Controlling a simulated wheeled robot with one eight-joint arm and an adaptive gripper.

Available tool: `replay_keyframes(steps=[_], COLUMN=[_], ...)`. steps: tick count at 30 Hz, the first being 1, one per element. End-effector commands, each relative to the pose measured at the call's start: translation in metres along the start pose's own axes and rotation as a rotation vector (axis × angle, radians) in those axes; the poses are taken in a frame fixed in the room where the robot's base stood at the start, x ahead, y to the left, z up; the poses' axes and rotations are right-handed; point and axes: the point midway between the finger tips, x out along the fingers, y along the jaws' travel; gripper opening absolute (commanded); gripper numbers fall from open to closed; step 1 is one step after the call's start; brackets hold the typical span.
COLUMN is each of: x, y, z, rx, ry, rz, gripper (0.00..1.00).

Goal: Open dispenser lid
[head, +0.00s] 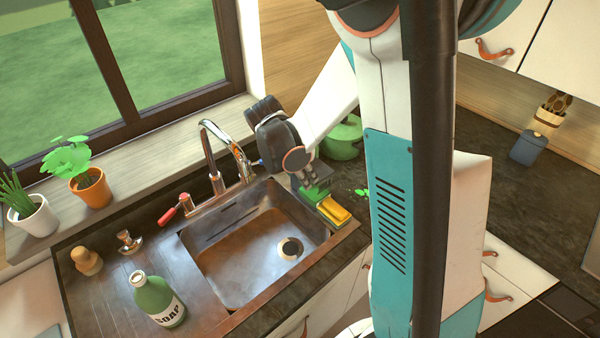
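My gripper (308,181) points down at the right rim of the sink. Its fingers are directly over or against a small green piece (313,194), and I cannot tell whether they touch it. Beside that piece lies a yellow block (336,211) with green under it. I cannot tell whether these form the dispenser and its lid or are sponges. The fingers are too small and dark to show whether they are open or shut. A green bottle marked SOAP (158,300) stands upright on the counter left of the sink, away from my gripper.
A green pot (343,140) stands behind my gripper. Potted plants line the sill at left.

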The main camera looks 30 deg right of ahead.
Motion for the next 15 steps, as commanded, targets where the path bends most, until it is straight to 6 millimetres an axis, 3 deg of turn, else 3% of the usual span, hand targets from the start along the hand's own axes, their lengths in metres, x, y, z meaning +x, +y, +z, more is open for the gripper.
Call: replay_keyframes(steps=[2, 3, 9, 15], x=[-0.0002, -0.0003, -0.0004, -0.0010], y=[-0.0001, -0.0001, -0.0001, 0.0000], z=[0.0001, 0.0001, 0.0001, 0.0006], rx=[0.000, 0.000, 0.000, 0.001], ry=[0.000, 0.000, 0.000, 0.004], rz=[0.000, 0.000, 0.000, 0.000], gripper=[0.53, 0.49, 0.03, 0.00])
